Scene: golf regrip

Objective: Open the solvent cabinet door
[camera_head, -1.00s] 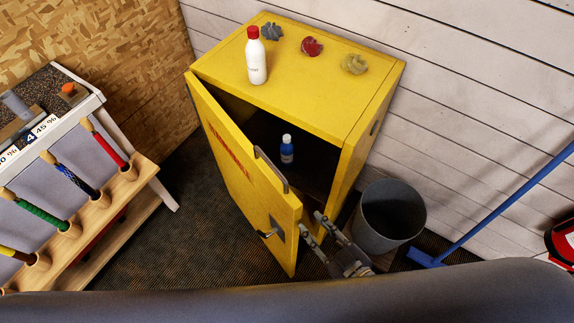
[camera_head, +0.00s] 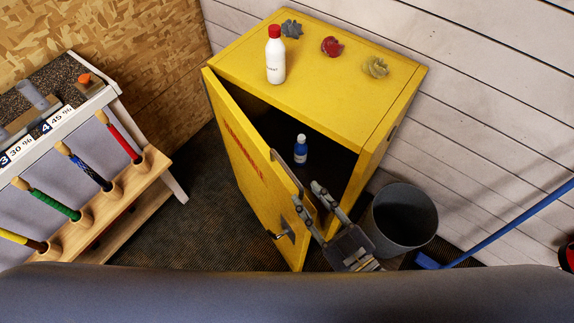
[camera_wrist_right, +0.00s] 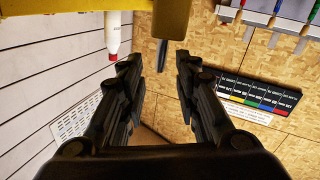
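The yellow solvent cabinet (camera_head: 335,85) stands against the white wall. Its door (camera_head: 245,190), with red lettering, is hinged on the left and stands partly open, showing the dark inside. A blue bottle (camera_head: 300,153) stands inside. My right gripper (camera_head: 308,192) is at the door's free edge near the handle, fingers apart. In the right wrist view the fingers (camera_wrist_right: 158,75) are spread, with a dark bar (camera_wrist_right: 162,55) beyond them; contact cannot be told. My left gripper is out of view.
A white bottle with a red cap (camera_head: 275,62) and several crumpled rags (camera_head: 331,46) are on the cabinet top. A grey bucket (camera_head: 403,225) stands right of my gripper, with a blue pole (camera_head: 510,225) beyond. A rack of clubs (camera_head: 130,200) stands left; dark floor between is clear.

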